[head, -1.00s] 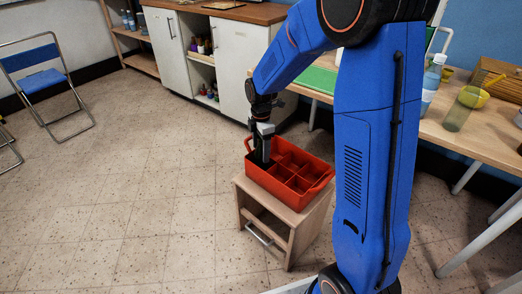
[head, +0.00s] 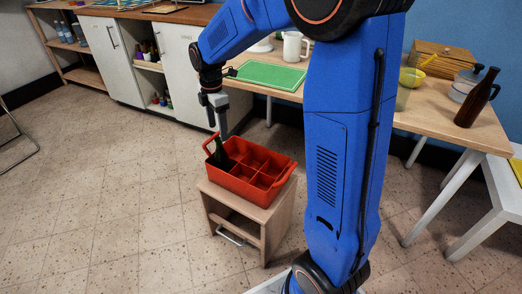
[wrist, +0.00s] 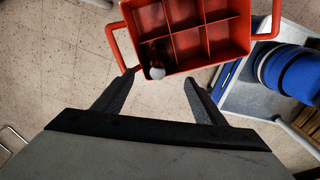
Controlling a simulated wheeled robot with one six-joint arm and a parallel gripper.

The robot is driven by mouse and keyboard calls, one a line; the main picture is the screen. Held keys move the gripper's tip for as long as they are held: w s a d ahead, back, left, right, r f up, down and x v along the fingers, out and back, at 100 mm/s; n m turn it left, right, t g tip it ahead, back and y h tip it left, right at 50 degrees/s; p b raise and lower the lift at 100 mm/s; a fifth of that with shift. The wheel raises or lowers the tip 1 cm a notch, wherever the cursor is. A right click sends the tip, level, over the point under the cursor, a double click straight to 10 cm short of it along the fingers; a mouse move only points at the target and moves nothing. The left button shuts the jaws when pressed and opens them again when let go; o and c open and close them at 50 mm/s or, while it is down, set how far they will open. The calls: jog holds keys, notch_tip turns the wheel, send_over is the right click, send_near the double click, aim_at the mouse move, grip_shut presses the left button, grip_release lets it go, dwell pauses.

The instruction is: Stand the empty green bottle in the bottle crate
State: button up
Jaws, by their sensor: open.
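The green bottle (head: 219,150) stands in the left end compartment of the red bottle crate (head: 238,185), neck up, with its lower part hidden by the crate wall. It looks close to upright; a slight lean cannot be ruled out. In the wrist view its pale top (wrist: 157,72) shows in a corner compartment of the crate (wrist: 222,53). My gripper (head: 223,134) is above the crate, close over the bottle, pointing down. In the wrist view my gripper (wrist: 157,83) is open, its fingers apart on either side of the bottle top and not touching it.
A table (head: 425,125) at right holds a dark brown bottle (head: 474,100), a green mat (head: 268,76) and a white mug (head: 294,46). White cabinets (head: 160,60) stand behind.

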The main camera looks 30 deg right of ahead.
jog(key=s+d+r+m+t, duration=0.1)
jog(key=s+d+r+m, duration=0.1)
jog(key=s+r+m, duration=0.45)
jog(key=s+d+r+m+t, duration=0.1)
jog(key=s+d+r+m, duration=0.15)
jog(key=s, duration=0.75)
jog(key=s+d+f+m+t, duration=0.1)
jog(key=s+m, duration=0.4)
jog(key=s, duration=0.3)
jog(key=s+d+f+m+t, duration=0.1)
jog(key=s+m, duration=0.4)
jog(key=s, duration=0.3)
jog(key=shift+s+d+t, duration=0.15)
jog(key=shift+s+t, duration=0.1)
jog(key=shift+t, duration=0.15)
